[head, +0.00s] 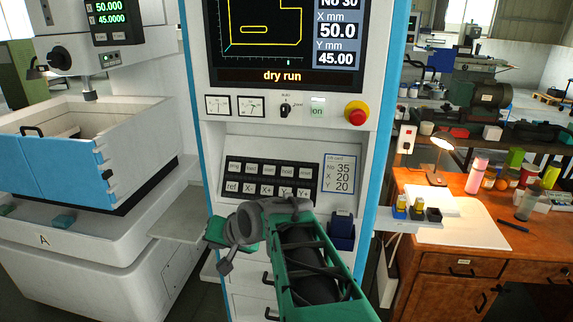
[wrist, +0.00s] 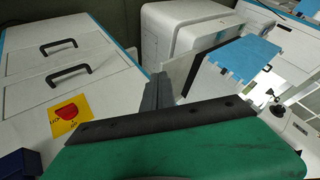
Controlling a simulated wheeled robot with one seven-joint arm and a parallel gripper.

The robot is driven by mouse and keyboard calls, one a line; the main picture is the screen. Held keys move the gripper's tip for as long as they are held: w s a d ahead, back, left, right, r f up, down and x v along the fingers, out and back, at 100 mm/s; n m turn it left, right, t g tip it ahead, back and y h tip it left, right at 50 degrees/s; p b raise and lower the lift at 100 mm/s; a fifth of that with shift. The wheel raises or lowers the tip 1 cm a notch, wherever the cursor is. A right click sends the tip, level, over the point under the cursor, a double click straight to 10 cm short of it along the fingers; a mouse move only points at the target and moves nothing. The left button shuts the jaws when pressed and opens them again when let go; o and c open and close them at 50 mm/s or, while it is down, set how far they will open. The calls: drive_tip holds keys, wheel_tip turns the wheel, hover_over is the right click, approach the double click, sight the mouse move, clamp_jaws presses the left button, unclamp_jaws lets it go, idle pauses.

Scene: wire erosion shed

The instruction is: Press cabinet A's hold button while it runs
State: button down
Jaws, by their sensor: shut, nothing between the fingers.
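The control cabinet (head: 375,130) stands in the middle of the head view, next to the machine marked A (head: 43,240). Its screen (head: 265,35) reads "dry run", No 30, X 50.0 and Y 45.00. The black key panel (head: 271,180) has two rows of labelled keys. One upper-row key (head: 287,170) seems labelled hold, but the print is small. My green arm reaches up in front of the cabinet below the panel. My gripper (wrist: 158,90) is shut and empty in the wrist view, beside the cabinet's lower drawers (wrist: 75,75).
A red emergency button (head: 356,113), a switch (head: 285,108) and a green "on" button (head: 318,107) sit above the keys. A side shelf (head: 400,222) holds small blocks. The blue-fronted tank (head: 60,165) stands left; a wooden desk (head: 460,262) stands right.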

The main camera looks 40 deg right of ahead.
sight(287, 172)
drive_tip(key=d+r+m+t+h+p, duration=0.1)
drive_tip(key=d+r+m+t, duration=0.2)
drive_tip(key=d, duration=0.7)
drive_tip(key=d+r+m+t+h+p, duration=0.1)
drive_tip(key=d+r+m+t+h, duration=0.1)
drive_tip(key=d+r+m, duration=0.4)
drive_tip(key=d+r+t, duration=0.1)
drive_tip(key=d+r, duration=0.3)
drive_tip(key=d, duration=0.1)
drive_tip(key=shift+s+r+m+p, duration=0.25)
drive_tip(key=shift+s+m+p, duration=0.05)
drive_tip(key=shift+s+m, duration=0.1)
drive_tip(key=shift+w, duration=0.1)
drive_tip(key=w+d+f+b, duration=0.1)
drive_tip(key=w+d+f, duration=0.1)
drive_tip(key=w+d+f+b, duration=0.1)
drive_tip(key=w+d+f, duration=0.1)
drive_tip(key=d+f, duration=0.1)
drive_tip(key=shift+w+d+f, duration=0.1)
drive_tip(key=shift+w+d, duration=0.05)
drive_tip(key=shift+d, duration=0.1)
drive_tip(key=shift+f+b, duration=0.1)
drive_tip(key=shift+b, duration=0.2)
drive_tip(key=shift+w+d+f, duration=0.15)
drive_tip(key=shift+w+d, duration=0.05)
drive_tip(key=shift+d, duration=0.05)
